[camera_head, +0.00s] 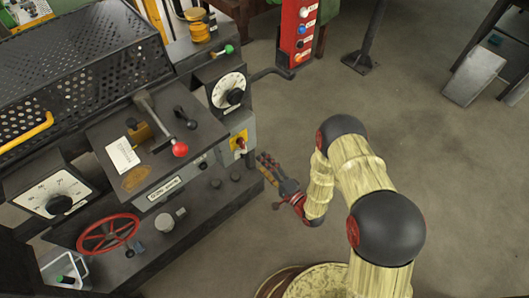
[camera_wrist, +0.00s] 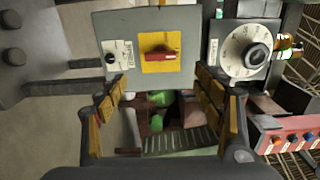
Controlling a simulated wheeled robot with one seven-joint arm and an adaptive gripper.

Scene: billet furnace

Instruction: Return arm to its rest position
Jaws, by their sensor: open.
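My gripper (camera_head: 273,176) is at the end of my bent arm, just right of the machine's front edge in the head view. In the wrist view, the fingers of my gripper (camera_wrist: 165,115) stand wide apart on the left and right, with nothing between them. My gripper is open and empty. A grey switch box (camera_head: 239,140) with a red knob on a yellow plate is close to the gripper. The red knob (camera_wrist: 159,54) appears ahead of the fingers in the wrist view. I cannot tell the exact gap between them.
The dark machine console (camera_head: 165,150) fills the left, with a red-knobbed lever (camera_head: 180,149), a red handwheel (camera_head: 108,233) and a dial (camera_head: 229,90). A black crank handle (camera_head: 272,73) juts out above my gripper. A red button post (camera_head: 297,30) stands behind.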

